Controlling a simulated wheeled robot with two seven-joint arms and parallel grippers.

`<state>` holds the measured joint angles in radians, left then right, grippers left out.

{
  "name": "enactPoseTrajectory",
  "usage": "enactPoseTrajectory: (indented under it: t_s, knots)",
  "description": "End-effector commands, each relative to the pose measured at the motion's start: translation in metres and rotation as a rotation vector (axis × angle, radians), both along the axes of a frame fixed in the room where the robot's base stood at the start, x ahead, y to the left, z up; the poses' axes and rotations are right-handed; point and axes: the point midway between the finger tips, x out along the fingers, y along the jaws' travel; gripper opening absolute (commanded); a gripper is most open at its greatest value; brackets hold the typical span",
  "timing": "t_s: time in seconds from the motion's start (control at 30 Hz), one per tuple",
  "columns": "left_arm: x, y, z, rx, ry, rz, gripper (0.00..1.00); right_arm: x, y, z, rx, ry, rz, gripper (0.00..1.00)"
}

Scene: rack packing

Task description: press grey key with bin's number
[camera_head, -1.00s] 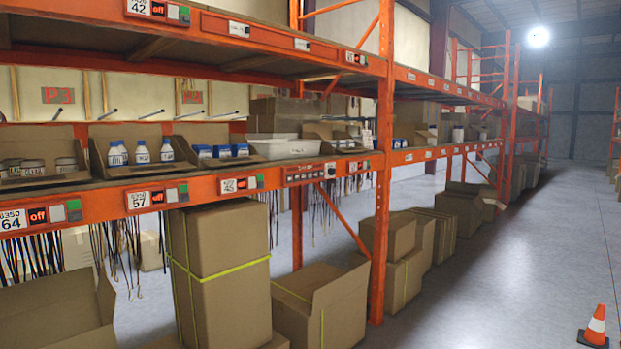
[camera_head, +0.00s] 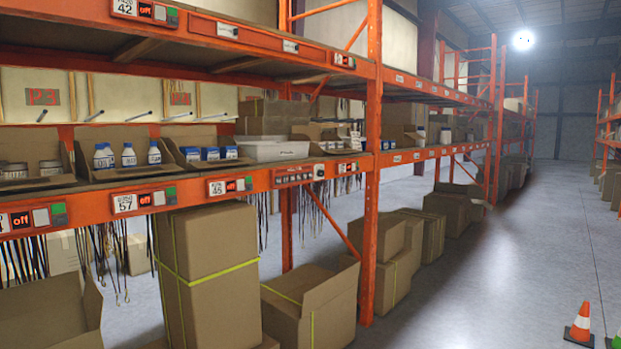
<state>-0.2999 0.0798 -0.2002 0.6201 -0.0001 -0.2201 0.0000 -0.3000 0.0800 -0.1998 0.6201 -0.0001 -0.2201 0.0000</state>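Label modules are fixed along the orange shelf beam. One module (camera_head: 144,200) reads 57, with a red "off" display, a grey key (camera_head: 158,196) and a green key (camera_head: 170,195). A second module (camera_head: 230,186) appears to read 45, also with an "off" display and keys. A module at the left edge (camera_head: 33,218) shows "off", with its number cut off and a grey key (camera_head: 41,217). A module on the upper beam (camera_head: 145,11) reads 42. Open cardboard bins hold white bottles (camera_head: 128,155) and blue-and-white boxes (camera_head: 210,154). Neither gripper is in view.
A white tray (camera_head: 275,150) stands on the shelf. Large cardboard boxes (camera_head: 210,270) and an open box (camera_head: 312,308) stand on the floor below. Cables hang under the beam. Traffic cones (camera_head: 581,325) stand at the lower right. The aisle floor (camera_head: 500,260) is clear.

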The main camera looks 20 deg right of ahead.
Motion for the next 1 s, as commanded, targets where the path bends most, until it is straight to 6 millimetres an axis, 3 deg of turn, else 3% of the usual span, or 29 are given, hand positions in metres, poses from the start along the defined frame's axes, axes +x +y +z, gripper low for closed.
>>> enactPoseTrajectory:
  t_s: [0.1, 0.37, 1.0]
  knots:
    - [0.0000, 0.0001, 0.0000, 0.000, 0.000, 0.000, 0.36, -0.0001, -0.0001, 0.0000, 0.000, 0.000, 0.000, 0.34]
    - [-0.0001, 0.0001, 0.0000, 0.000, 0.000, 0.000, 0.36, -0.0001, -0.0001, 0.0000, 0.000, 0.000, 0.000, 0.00]
    - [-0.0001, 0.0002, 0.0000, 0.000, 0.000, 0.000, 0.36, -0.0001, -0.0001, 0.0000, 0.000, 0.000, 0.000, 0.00]
